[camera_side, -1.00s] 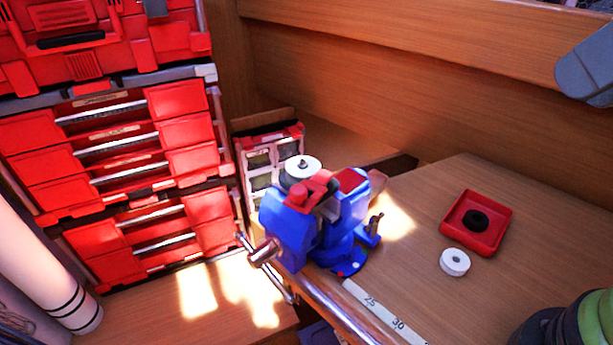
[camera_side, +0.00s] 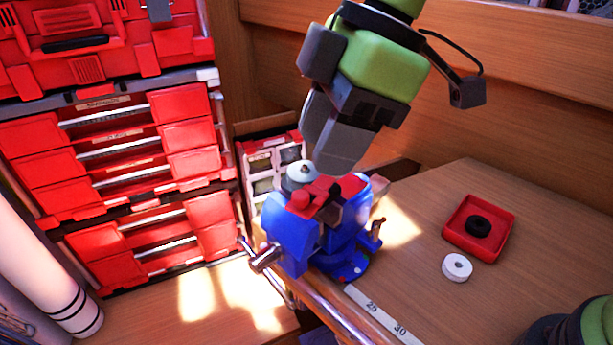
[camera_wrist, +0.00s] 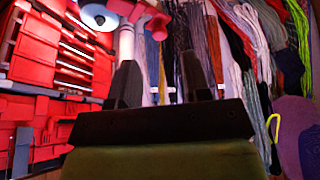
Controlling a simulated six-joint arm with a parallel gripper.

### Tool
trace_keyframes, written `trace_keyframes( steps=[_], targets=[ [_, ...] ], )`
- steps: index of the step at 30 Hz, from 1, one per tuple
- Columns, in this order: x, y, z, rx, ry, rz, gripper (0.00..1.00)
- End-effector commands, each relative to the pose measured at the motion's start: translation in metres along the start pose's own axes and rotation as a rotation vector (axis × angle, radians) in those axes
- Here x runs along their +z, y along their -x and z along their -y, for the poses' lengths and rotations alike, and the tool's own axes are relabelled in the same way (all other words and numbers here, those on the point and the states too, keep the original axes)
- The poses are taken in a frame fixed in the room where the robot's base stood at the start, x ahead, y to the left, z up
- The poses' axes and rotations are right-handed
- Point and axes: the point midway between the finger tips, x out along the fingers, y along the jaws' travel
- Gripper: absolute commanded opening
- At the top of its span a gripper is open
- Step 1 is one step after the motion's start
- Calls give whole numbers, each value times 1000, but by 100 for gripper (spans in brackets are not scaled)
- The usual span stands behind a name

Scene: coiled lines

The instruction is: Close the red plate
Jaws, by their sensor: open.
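A blue vise (camera_side: 290,235) stands at the table edge in the side view. Red pieces, including a flat red plate (camera_side: 352,186), lie on its top. A white disc with a small dark knob (camera_side: 301,172) sits behind them; it also shows in the wrist view (camera_wrist: 98,16). My gripper (camera_side: 324,158) points down just above the vise's top and partly covers the red plate. In the wrist view my gripper's fingers (camera_wrist: 160,62) are apart with nothing between them. I cannot tell whether a finger touches the plate.
A red square tray (camera_side: 505,222) holding a black ring (camera_side: 478,227) lies to the right, with a white ring (camera_side: 457,267) beside it. A red drawer tower (camera_side: 100,150) stands left. Coiled lines (camera_wrist: 240,40) hang in the wrist view. The right tabletop is mostly clear.

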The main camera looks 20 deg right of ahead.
Motion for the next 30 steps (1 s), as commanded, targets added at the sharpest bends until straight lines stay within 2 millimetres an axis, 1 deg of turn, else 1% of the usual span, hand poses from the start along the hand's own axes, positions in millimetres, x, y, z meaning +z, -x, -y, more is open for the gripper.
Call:
trace_keyframes(
  steps=[1,3,6,9,13,20,21,26,27,30],
  targets=[
    [1,-11,1,-6,-1,4,44],
    [0,-23,1,-4,0,3,44],
    [1,-38,1,-3,-1,3,44],
    [0,-48,1,-2,-2,2,44],
    [0,-54,0,0,-2,1,44],
    [0,-55,0,1,-2,0,44],
    [0,-55,0,1,-2,0,39],
    [0,-54,0,1,-2,0,3],
    [0,-54,0,1,-2,0,0],
    [0,-54,0,1,-3,0,0]
  ],
)
